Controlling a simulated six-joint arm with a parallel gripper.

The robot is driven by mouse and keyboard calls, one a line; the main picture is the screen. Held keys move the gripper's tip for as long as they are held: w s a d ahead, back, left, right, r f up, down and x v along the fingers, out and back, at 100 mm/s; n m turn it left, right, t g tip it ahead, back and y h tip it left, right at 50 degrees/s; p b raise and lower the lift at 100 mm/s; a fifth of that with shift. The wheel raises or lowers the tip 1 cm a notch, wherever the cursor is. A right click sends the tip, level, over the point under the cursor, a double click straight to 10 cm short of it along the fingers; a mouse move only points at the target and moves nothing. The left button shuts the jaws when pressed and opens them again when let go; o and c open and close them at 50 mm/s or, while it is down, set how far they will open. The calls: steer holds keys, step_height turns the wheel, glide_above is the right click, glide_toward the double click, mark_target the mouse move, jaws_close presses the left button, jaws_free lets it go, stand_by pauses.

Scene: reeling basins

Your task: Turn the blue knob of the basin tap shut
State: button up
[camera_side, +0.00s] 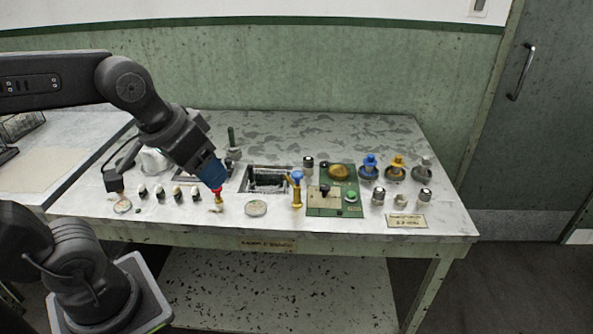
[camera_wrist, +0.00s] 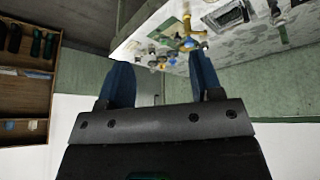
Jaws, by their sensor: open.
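The basin tap has a blue knob (camera_side: 296,175) on an upright yellow body (camera_side: 297,196), right of the dark-lined basin (camera_side: 268,180) in the side view. My gripper (camera_side: 214,183) is well to the left of this knob, pointing down, with its blue fingers just above or around a small red-and-yellow fitting (camera_side: 218,197). I cannot tell whether they touch it. In the wrist view my gripper (camera_wrist: 160,59) is open, its two fingers apart.
Right of the tap stand a green panel (camera_side: 320,206) with a black lever, a blue valve (camera_side: 370,166), a yellow valve (camera_side: 397,167) and a grey one (camera_side: 423,167). Several small dark-and-white knobs (camera_side: 177,191) line the front left. The table's back right is clear.

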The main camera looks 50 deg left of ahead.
steer(key=w+a+r+n+g, duration=0.25)
steer(key=w+n, duration=0.25)
steer(key=w, duration=0.4)
steer(key=n+g+h, duration=0.3)
steer(key=n+h, duration=0.2)
steer(key=n, duration=0.7)
glide_above(297, 172)
steer(key=a, duration=0.6)
step_height(297, 172, down, 8)
steer(key=shift+t+y, duration=0.25)
steer(key=shift+y, duration=0.05)
steer(key=x, duration=1.3)
steer(key=shift+s+d, duration=0.1)
steer(key=shift+d, duration=0.3)
steer(key=c, duration=0.9)
